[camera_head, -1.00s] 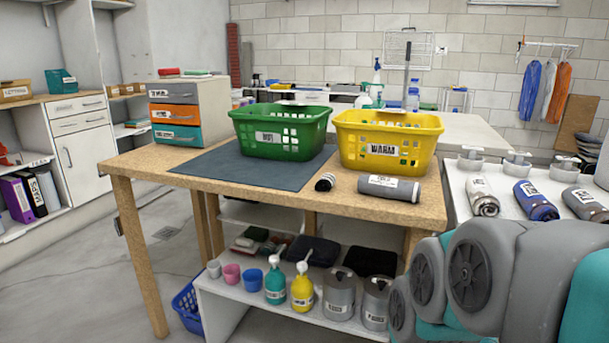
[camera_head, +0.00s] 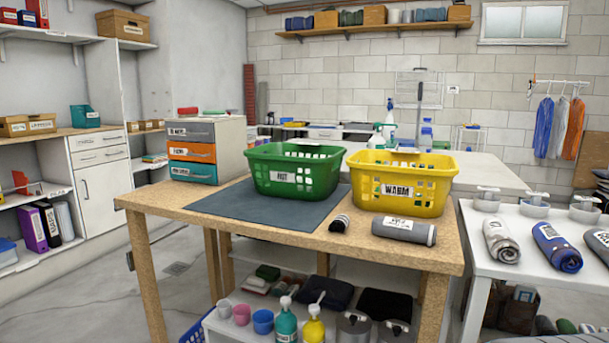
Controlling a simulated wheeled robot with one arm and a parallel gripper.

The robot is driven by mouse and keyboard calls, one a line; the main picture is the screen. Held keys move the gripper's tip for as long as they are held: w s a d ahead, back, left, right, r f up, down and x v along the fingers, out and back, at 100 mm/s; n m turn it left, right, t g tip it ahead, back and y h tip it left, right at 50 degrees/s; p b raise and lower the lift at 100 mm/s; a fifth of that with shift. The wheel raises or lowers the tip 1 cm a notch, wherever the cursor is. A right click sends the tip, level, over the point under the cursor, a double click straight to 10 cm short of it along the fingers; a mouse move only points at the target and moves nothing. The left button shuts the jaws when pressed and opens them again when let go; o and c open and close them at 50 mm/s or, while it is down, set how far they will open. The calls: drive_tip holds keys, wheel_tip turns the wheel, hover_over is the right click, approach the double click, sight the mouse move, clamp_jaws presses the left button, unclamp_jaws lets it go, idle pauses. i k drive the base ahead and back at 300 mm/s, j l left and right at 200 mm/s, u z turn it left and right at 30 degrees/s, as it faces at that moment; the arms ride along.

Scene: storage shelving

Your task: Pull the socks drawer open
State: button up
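A small drawer unit (camera_head: 231,145) stands on the left back part of the wooden table. It has three drawers stacked: grey on top (camera_head: 190,132), orange in the middle (camera_head: 191,152) and teal at the bottom (camera_head: 193,172). All three look shut. Each has a white label and a handle on its front. The labels are too small for me to tell surely which drawer is for socks. My gripper is not in view.
On the wooden table (camera_head: 160,200) lie a dark mat (camera_head: 225,208), a green basket (camera_head: 295,172), a yellow basket (camera_head: 400,184) and two rolled items. A white table (camera_head: 483,228) stands right. A white cabinet (camera_head: 103,185) stands left. Floor is clear at left front.

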sight(204, 173)
drive_tip(key=j, duration=0.95)
drive_tip(key=i+j, duration=0.1)
drive_tip(key=j, duration=0.85)
